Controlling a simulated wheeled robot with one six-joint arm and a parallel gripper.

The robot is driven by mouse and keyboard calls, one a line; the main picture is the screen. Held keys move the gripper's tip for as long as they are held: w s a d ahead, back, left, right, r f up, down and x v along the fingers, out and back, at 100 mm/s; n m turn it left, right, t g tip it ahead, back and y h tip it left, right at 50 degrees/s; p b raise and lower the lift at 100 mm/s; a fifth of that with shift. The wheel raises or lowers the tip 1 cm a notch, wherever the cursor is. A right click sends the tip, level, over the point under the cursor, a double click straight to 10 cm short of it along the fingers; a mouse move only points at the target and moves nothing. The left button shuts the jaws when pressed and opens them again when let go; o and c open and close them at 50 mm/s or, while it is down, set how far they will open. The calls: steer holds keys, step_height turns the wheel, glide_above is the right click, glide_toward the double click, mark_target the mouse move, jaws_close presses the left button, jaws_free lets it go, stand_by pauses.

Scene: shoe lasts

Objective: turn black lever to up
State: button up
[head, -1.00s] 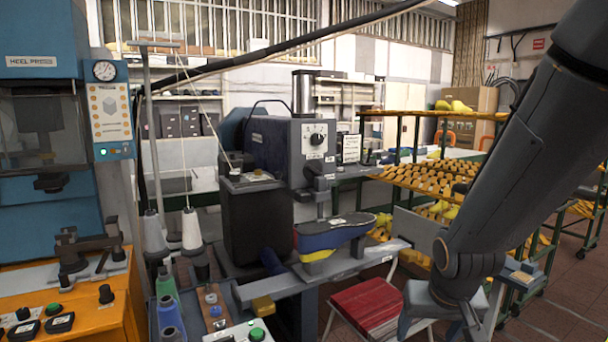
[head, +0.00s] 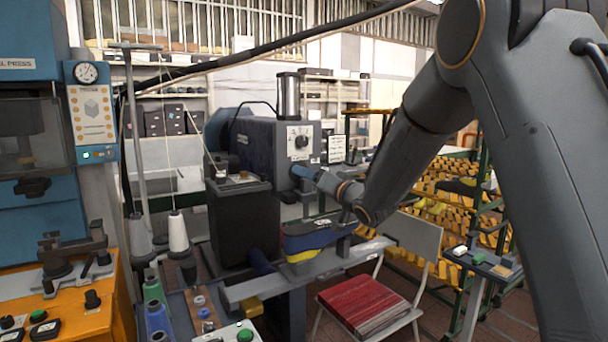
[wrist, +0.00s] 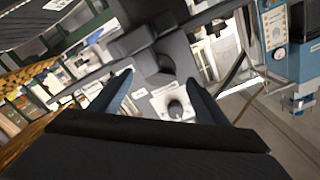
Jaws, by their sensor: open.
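The black lever looks like the dark rotary knob (head: 300,141) on a white dial plate on the front of the grey-blue press machine (head: 262,140). In the wrist view the knob (wrist: 175,109) shows on its pale plate between my fingers; which way it points is too small to tell. My gripper (head: 304,173) is just below the dial in the head view, close to the machine's front. In the wrist view my gripper (wrist: 160,78) has its two blue fingers spread wide with nothing between them; contact with the knob cannot be told.
A blue and yellow shoe form (head: 312,238) sits on the machine's arm below my gripper. A black box (head: 243,222) stands left of it. A chair with a red seat (head: 362,305) and racks of yellow lasts (head: 450,215) are to the right.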

steer(key=shift+p+x, duration=0.7)
steer(key=shift+x, duration=1.55)
steer(key=c, duration=1)
steer(key=shift+c, duration=0.2)
